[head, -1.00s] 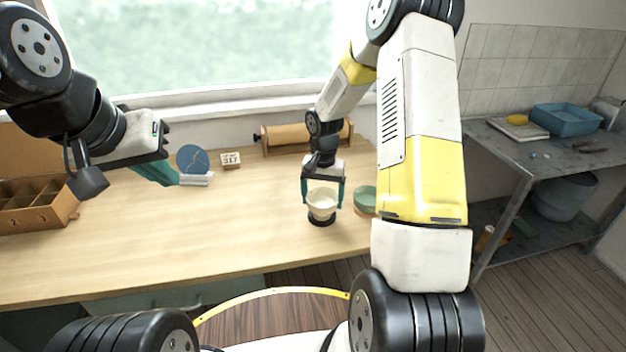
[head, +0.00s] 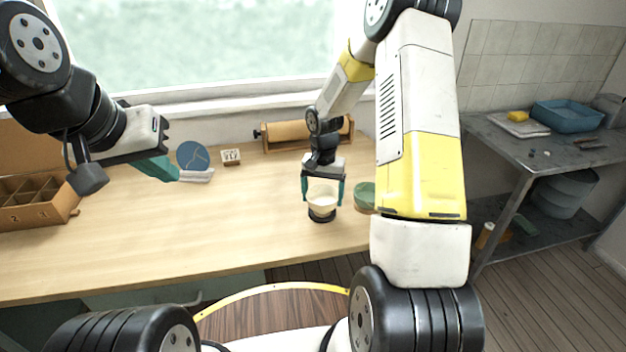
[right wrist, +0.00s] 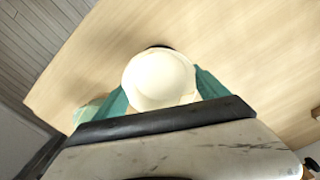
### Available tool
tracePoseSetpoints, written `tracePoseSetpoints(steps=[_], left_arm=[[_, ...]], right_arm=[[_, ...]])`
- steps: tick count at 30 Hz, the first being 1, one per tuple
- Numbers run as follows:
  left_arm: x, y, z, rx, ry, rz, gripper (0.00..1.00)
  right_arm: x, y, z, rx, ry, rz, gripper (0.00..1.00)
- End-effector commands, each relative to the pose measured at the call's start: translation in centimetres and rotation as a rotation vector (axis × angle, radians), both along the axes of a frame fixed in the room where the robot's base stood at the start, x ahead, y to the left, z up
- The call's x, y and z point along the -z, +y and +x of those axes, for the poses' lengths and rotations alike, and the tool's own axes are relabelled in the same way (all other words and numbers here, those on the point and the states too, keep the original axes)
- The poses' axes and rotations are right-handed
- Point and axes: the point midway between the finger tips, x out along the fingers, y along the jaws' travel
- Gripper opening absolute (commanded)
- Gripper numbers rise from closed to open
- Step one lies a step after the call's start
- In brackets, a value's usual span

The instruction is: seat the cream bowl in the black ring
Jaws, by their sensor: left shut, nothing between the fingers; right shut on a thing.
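The cream bowl (head: 322,200) is upright between the teal fingers of my right gripper (head: 323,193), which is shut on it. In the right wrist view the bowl (right wrist: 160,78) fills the space between the fingers. The black ring (head: 321,216) is on the wooden table directly under the bowl, and only part of it shows. In the right wrist view just a dark sliver of the ring (right wrist: 160,47) shows behind the bowl. I cannot tell whether the bowl touches the ring. My left gripper (head: 165,171) is shut and empty above the table's left part.
A green round thing (head: 364,197) stands just right of the bowl. A blue disc with a pale seam (head: 193,156), a small white block (head: 231,157) and a brown roll (head: 290,133) are at the back. A compartment box (head: 35,205) is at the left. The table's middle is clear.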

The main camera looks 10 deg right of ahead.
Motion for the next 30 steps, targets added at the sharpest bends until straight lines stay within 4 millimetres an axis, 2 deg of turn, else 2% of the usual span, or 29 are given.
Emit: tracePoseSetpoints(steps=[28,29,30], left_arm=[[0.0,0.0,0.0,0.0,0.0,0.0,0.0],[0.0,0.0,0.0,0.0,0.0,0.0,0.0],[0.0,0.0,0.0,0.0,0.0,0.0,0.0]], right_arm=[[1.9,0.0,0.0,0.0,0.0,0.0,0.34],[1.9,0.0,0.0,0.0,0.0,0.0,0.89],[1.9,0.0,0.0,0.0,0.0,0.0,0.97]])
